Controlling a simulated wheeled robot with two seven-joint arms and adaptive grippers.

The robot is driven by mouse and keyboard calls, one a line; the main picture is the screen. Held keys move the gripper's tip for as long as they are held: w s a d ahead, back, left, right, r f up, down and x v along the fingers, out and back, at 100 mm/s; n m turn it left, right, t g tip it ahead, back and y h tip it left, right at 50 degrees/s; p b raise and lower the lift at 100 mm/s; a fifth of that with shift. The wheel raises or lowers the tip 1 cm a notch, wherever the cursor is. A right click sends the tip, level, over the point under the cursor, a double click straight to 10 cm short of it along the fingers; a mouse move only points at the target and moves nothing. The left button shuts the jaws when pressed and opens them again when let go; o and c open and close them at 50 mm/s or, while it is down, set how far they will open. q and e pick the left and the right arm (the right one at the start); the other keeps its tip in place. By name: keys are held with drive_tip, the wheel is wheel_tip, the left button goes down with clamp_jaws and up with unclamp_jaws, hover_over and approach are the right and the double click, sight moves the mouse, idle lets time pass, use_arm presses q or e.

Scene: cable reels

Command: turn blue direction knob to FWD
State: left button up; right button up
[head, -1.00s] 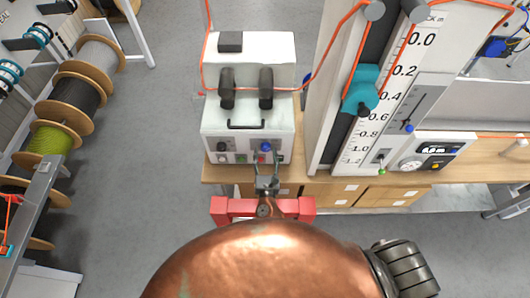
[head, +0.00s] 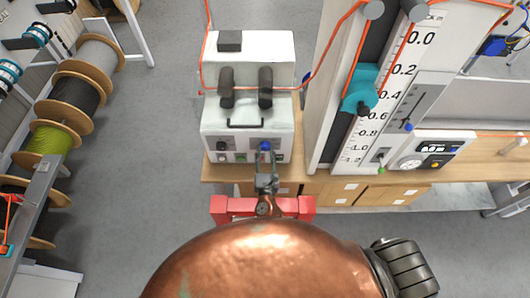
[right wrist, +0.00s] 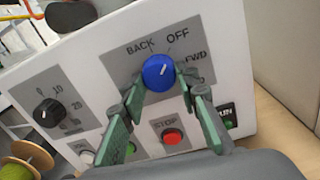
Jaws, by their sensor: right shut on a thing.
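The blue direction knob (right wrist: 158,72) is on the white machine's front panel, between labels BACK, OFF and FWD. Its white pointer mark tilts up and right, toward OFF. The FWD label (right wrist: 197,56) is to its right, partly covered by a finger. In the head view the blue knob (head: 265,146) shows just beyond my right gripper (head: 266,156). In the right wrist view my right gripper (right wrist: 160,83) has one green finger on each side of the knob and is shut on it. My left gripper is not in view.
A red STOP button (right wrist: 172,136) sits just below the knob, close to the fingers. A black numbered dial (right wrist: 48,112) is at the left. A tall scale with a teal carriage (head: 360,92) stands right of the machine. Cable reels (head: 70,97) are at far left.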

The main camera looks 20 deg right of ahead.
drive_tip(key=shift+a+f+m+b, duration=0.15)
drive_tip(key=shift+m+b, duration=0.25)
drive_tip(key=shift+b, duration=0.45)
drive_tip(key=m+b, duration=0.6)
drive_tip(key=b, duration=0.2)
drive_tip(key=shift+m+b, duration=1)
drive_tip(key=shift+b, duration=0.1)
drive_tip(key=o, duration=1.1)
drive_tip(key=v, duration=1.2)
